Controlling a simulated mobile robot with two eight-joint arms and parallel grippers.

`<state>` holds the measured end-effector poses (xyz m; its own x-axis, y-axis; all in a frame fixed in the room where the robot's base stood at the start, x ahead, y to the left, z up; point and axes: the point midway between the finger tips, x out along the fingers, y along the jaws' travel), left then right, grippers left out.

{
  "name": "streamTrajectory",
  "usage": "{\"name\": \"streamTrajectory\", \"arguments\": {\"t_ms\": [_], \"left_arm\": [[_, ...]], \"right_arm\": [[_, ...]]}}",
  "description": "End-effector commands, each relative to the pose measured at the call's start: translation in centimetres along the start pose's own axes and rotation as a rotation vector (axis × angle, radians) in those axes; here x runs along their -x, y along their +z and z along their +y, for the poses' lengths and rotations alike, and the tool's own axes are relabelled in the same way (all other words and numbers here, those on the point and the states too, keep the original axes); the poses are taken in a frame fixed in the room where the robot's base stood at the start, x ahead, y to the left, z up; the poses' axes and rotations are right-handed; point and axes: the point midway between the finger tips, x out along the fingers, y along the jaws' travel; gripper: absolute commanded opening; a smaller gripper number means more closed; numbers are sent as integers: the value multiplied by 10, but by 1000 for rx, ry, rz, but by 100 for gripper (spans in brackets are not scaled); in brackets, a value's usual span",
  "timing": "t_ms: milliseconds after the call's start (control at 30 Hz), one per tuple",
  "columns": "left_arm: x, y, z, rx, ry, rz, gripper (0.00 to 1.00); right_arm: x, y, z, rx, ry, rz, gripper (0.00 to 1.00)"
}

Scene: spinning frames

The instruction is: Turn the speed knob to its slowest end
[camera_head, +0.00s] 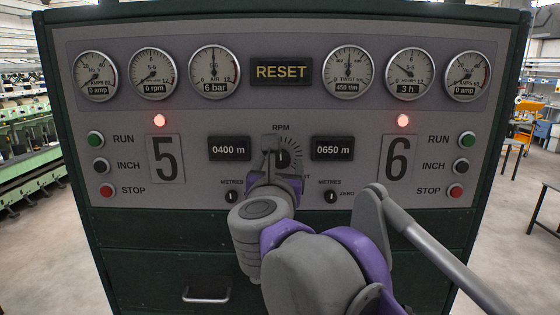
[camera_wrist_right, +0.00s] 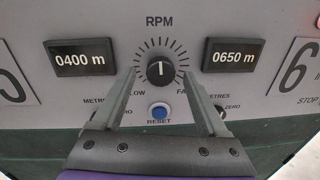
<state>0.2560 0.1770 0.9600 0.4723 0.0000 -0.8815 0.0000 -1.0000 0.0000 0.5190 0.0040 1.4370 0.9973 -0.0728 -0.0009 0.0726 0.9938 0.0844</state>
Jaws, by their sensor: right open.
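The speed knob (camera_wrist_right: 160,71) is a round black dial under the RPM label, ringed by dark tick marks. Its white pointer line stands about straight up, midway between the partly hidden "LOW" lettering at lower left and "FA" at lower right. In the head view the knob (camera_head: 283,158) is partly covered by my right gripper (camera_head: 271,148). My right gripper (camera_wrist_right: 159,74) is open and empty, its grey fingers spread on either side of the knob in the wrist view, with gaps between. I cannot tell how far the tips are from the panel. My left gripper is not in view.
A blue RESET button (camera_wrist_right: 160,111) sits just below the knob. Small METRES switches (camera_head: 231,197) (camera_head: 330,197) and length displays (camera_head: 229,148) (camera_head: 332,147) flank it. Two red lamps (camera_head: 159,120) (camera_head: 403,121) are lit. A drawer handle (camera_head: 206,296) is low on the cabinet.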

Motion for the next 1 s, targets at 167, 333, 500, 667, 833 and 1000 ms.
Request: {"name": "streamTrajectory", "arguments": {"t_ms": [167, 333, 500, 667, 833, 1000], "left_arm": [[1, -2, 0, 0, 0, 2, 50], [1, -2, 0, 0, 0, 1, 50], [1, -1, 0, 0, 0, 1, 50], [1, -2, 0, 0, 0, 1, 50], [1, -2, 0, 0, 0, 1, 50], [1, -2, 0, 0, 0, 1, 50]], "right_arm": [[-12, 0, 0, 1, -1, -1, 76], [-13, 0, 0, 1, 0, 0, 76], [-13, 0, 0, 2, 0, 0, 64], [-12, 0, 0, 2, 0, 0, 35], [-12, 0, 0, 2, 0, 0, 4], [-12, 0, 0, 3, 0, -1, 0]]}}
